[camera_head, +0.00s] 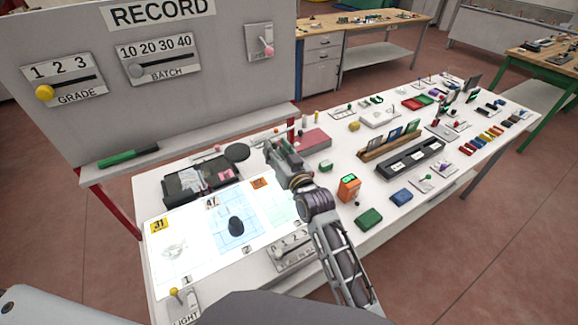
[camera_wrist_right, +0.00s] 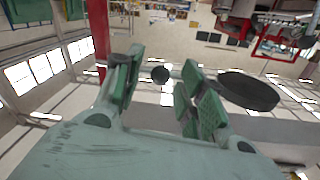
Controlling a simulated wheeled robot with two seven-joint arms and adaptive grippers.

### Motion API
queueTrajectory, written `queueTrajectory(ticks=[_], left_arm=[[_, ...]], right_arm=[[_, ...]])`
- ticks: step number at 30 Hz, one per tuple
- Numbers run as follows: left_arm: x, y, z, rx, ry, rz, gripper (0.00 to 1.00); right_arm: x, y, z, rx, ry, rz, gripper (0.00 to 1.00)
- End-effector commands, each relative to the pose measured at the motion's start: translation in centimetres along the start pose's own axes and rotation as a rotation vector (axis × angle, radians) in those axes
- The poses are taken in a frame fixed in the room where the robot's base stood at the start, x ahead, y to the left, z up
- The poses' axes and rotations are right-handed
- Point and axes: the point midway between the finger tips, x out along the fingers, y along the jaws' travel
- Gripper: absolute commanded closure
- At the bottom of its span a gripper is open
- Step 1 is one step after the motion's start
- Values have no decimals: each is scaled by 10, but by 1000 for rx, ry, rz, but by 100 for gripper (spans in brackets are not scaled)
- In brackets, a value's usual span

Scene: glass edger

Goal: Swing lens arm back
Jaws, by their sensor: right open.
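A flat dark round disc (camera_head: 237,152), which looks like the lens of the lens arm, is over the back of the white bench, left of my right gripper. In the right wrist view a large dark disc (camera_wrist_right: 248,90) shows just right of the fingers. My right gripper (camera_head: 272,150) is above the bench, beside the disc and apart from it. In the right wrist view its green-padded fingers (camera_wrist_right: 155,88) are open. A small dark round knob (camera_wrist_right: 160,75) shows in the gap between them; I cannot tell whether it is within reach. The lens arm's joint is not clear. My left gripper is out of view.
A lit panel (camera_head: 190,246) with numbered tags and a dark piece lies at the front left. A black tray (camera_head: 192,200) stands behind it. The grey RECORD board (camera_head: 150,75) rises behind the bench. Holders, blocks and small tools crowd the right side.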

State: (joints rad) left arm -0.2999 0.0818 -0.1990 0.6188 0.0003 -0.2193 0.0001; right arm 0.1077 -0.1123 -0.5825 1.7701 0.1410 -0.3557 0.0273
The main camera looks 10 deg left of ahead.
Motion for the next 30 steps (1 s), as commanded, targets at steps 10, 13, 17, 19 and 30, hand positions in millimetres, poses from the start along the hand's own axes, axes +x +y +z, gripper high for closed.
queueTrajectory(ticks=[10,13,17,19,30], left_arm=[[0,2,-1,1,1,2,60],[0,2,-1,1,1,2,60],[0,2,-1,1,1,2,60],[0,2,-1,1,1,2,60],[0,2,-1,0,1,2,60]], right_arm=[[-30,0,1,0,-1,0,60],[-40,0,1,0,-1,0,60],[-54,0,0,-1,-1,0,60],[-62,0,1,0,-1,0,60],[-100,0,0,-1,0,0,60]])
